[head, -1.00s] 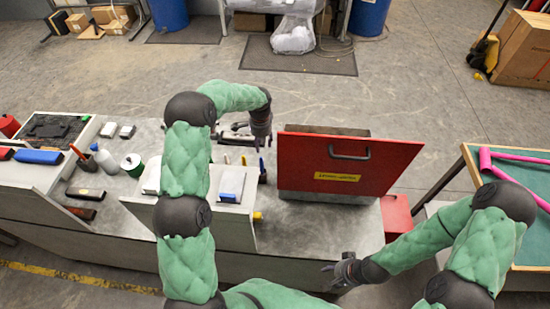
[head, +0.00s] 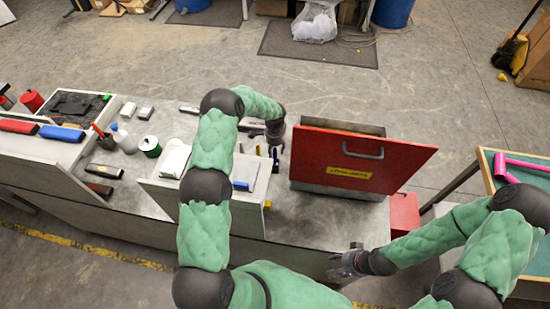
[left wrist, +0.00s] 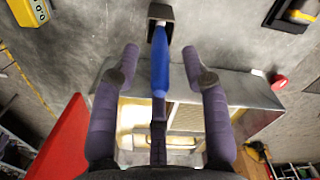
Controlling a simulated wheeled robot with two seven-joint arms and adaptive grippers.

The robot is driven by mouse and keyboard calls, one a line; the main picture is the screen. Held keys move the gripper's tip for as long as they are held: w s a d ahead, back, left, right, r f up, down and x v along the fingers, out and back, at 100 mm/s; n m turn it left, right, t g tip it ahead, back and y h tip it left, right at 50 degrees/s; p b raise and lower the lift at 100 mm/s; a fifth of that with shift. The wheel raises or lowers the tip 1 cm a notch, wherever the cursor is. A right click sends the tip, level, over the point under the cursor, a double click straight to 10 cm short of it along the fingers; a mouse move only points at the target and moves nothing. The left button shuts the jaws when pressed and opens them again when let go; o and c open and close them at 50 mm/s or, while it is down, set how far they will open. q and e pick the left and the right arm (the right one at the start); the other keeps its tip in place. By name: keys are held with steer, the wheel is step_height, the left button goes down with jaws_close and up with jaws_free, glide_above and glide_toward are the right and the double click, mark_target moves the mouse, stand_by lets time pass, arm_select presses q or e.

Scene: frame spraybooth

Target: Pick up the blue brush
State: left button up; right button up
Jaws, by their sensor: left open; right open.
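My right gripper (head: 338,270) is open and empty at the bench's front edge.
A red case (head: 362,160) with a handle stands right of my left gripper. A raised grey stand (head: 225,205) holding small items is at its left. Bottles, a green-and-white can (head: 150,146) and a blue block (head: 62,133) lie further left.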

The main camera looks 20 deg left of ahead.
arm_select(q)
steer(key=shift+f, duration=0.6)
jaws_close()
steer(key=shift+r, duration=0.2)
